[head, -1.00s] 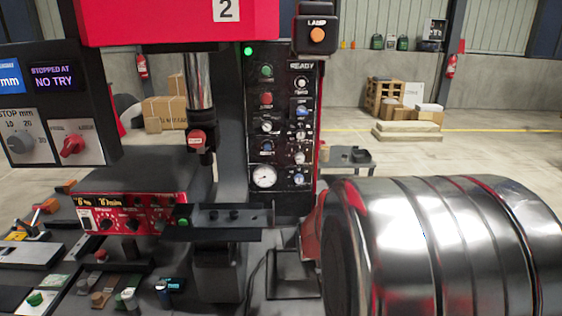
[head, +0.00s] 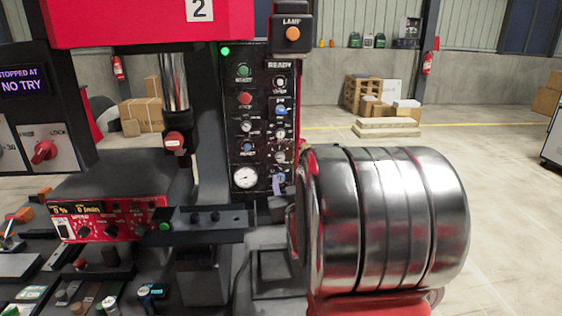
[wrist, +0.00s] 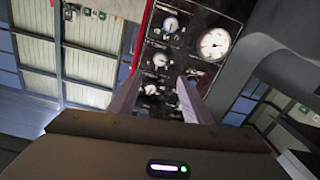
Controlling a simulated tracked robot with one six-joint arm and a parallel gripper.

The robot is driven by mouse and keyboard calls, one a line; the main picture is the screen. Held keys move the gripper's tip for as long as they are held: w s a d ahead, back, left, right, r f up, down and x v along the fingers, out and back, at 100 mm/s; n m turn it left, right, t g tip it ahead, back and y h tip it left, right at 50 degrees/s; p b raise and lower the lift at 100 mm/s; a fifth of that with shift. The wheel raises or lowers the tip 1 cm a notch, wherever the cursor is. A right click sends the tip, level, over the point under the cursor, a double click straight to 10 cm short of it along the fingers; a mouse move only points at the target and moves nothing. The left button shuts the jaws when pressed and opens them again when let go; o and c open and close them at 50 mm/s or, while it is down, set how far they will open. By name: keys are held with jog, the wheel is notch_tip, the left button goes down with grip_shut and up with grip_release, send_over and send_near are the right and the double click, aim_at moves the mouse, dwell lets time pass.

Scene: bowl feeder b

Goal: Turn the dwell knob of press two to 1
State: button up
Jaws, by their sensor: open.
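The dark control panel (head: 235,155) of the press marked 2 faces me in the head view, with two columns of buttons and small knobs and a white gauge (head: 245,178). The labels are too small to tell which knob is the dwell knob. In the wrist view the panel (wrist: 190,70) appears turned on its side, with the gauge (wrist: 214,44) at upper right. My gripper (wrist: 159,82) is open there, its two pale fingers pointing at the panel's row of knobs. I cannot tell whether they touch. In the head view my arm hides most of the gripper and the panel's lower right.
A red control box (head: 110,215) and a dark plate (head: 207,219) stand left of and below the panel. An orange lamp button (head: 292,34) is above it. Small loose parts lie at lower left. Boxes on pallets (head: 385,110) stand behind on open floor.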

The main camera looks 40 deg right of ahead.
aim_at(281, 158)
jog(key=shift+w+d, duration=0.1)
jog(key=x, duration=1.3)
jog(key=shift+w+d, duration=0.1)
jog(key=shift+w, duration=0.2)
jog(key=shift+c, duration=0.6)
jog(key=c, duration=0.9)
